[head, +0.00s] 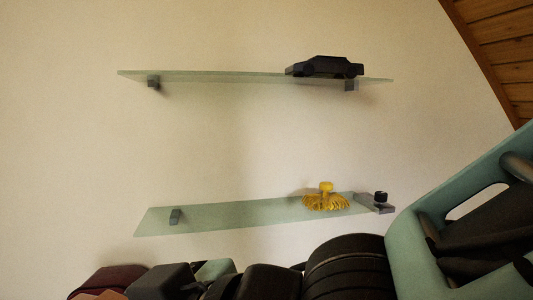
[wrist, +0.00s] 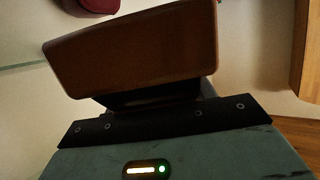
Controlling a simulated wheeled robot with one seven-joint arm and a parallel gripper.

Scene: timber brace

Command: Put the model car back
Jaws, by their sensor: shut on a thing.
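A black model car (head: 325,67) stands upright on the right part of the upper glass shelf (head: 210,75). My gripper is low in the head view, at the bottom left, and its jaws are mostly hidden there. In the wrist view a brown, block-like thing (wrist: 140,50) sits directly in front of my gripper (wrist: 150,98), which is shut on it. What the block is I cannot tell. A small brown part (head: 92,294) shows at the bottom edge of the head view, beside a dark maroon shape (head: 112,278). A dark red thing (wrist: 92,4) is cut off at the top of the wrist view, apart from the block.
The lower glass shelf (head: 230,215) holds a yellow object (head: 325,198) and a small dark item (head: 380,197) at its right end. The left and middle of both shelves are clear. Wooden boards (head: 503,40) slope across the upper right.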

